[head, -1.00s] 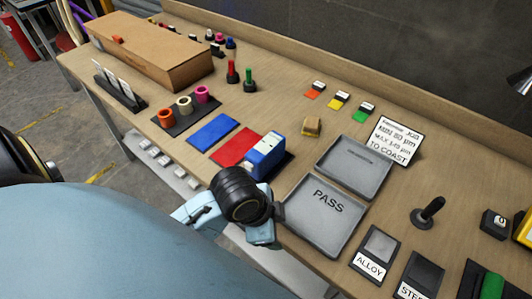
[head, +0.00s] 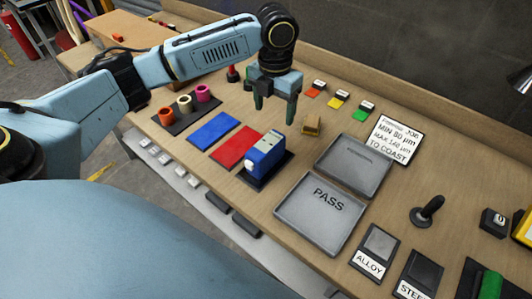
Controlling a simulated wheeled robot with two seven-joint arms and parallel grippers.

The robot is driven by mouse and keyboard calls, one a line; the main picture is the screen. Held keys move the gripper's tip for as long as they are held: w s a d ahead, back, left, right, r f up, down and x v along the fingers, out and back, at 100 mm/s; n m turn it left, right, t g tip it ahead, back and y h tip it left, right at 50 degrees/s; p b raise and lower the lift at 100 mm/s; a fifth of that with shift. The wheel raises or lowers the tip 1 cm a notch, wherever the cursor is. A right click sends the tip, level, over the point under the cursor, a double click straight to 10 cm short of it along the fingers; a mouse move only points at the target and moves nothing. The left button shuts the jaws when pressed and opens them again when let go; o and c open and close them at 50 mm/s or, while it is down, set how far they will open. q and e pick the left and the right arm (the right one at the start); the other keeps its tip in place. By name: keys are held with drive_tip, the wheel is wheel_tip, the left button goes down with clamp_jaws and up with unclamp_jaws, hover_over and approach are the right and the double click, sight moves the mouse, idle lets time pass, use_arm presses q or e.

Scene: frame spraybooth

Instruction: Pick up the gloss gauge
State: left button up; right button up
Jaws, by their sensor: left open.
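A blue box-shaped device with a white end (head: 265,157), which looks like the gloss gauge, stands on a dark mat in the middle of the bench. My left gripper (head: 275,108) is open and empty, pointing down above the bench. In the head view it shows just above and behind the blue device, apart from it. A small tan block (head: 311,124) sits right of the gripper. My right gripper is out of view.
A grey PASS tray (head: 320,212) and a second grey tray (head: 352,165) lie right of the device. Red (head: 233,145) and blue (head: 213,129) panels lie to its left. A black-handled stamp (head: 427,212) stands farther right.

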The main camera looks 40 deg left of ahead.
sight(272, 138)
use_arm(q)
drive_tip(key=shift+m, duration=0.3)
drive_tip(key=f, duration=1.2)
drive_tip(key=shift+w+a+f+b, duration=0.1)
drive_tip(key=shift+a+f+b, duration=0.1)
drive_tip(key=shift+f+b, duration=0.15)
drive_tip(key=shift+c, duration=0.4)
drive_tip(key=c, duration=1.2)
wheel_tip(272, 138, up, 10)
drive_tip(key=shift+r+p, duration=0.1)
drive_tip(key=shift+p, duration=0.25)
drive_tip(key=shift+f+b, duration=0.5)
drive_tip(key=shift+f, duration=2.05)
